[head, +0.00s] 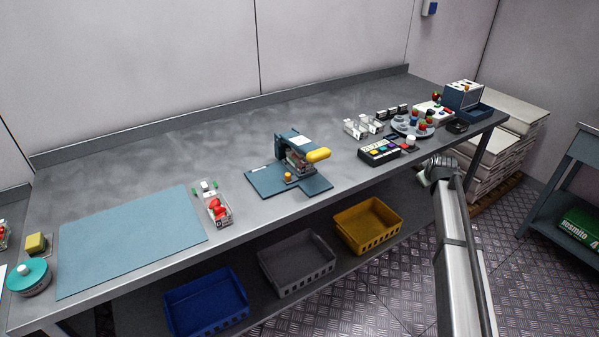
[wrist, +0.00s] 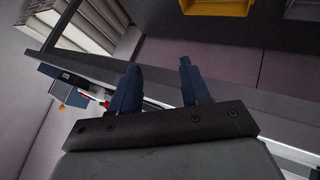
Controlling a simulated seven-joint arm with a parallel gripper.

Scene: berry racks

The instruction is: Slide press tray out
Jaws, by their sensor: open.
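The press (head: 297,150) stands near the middle of the bench in the head view, with a dark blue frame, a yellow handle (head: 318,155) and a flat blue base (head: 262,182). Something clear or pale sits inside its frame; I cannot tell whether this is the press tray. My gripper (wrist: 160,68) shows in the wrist view with its two dark blue fingers apart and nothing between them. In the head view my arm rises at the right, beyond the bench's front edge and well away from the press; the fingers cannot be made out there.
A black button box (head: 379,154), clear containers (head: 363,126) and a round grey tray (head: 411,128) stand right of the press. Blue, grey and yellow crates (head: 368,222) sit below.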

